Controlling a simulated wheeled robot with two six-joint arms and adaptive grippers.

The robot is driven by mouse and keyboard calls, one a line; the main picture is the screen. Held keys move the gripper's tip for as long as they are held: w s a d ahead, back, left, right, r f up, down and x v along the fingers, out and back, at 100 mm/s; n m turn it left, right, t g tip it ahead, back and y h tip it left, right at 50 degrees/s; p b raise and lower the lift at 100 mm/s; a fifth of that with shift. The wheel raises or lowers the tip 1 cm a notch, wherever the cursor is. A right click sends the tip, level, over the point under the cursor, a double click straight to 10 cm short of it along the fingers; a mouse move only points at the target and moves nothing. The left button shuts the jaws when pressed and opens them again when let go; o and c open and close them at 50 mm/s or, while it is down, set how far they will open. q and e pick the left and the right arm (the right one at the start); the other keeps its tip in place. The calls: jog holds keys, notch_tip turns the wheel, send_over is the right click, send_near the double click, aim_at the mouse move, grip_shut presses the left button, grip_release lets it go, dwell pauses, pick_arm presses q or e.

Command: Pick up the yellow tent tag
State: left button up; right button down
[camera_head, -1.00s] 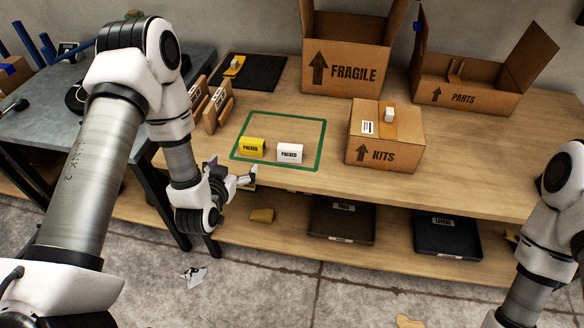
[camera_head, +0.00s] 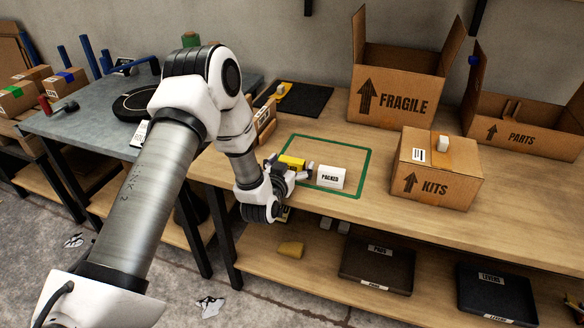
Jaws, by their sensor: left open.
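The yellow tent tag (camera_head: 291,161) stands inside the green outlined rectangle (camera_head: 368,165) on the wooden table, near its front left corner. My left gripper (camera_head: 294,172) is right at the tag, in front of it, with its fingers open. The gripper hides the lower part and lettering of the tag. I cannot tell whether the fingers touch it. A white tent tag (camera_head: 331,177) marked PACKED stands just to the right of the fingers. My right gripper is out of view.
Cardboard boxes marked FRAGILE (camera_head: 394,98), KITS (camera_head: 437,170) and PARTS (camera_head: 520,132) stand at the back and right of the wooden table (camera_head: 380,219). A black mat (camera_head: 305,100) lies behind the outline.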

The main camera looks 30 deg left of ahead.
pick_arm(q)
jog(key=c, duration=0.9)
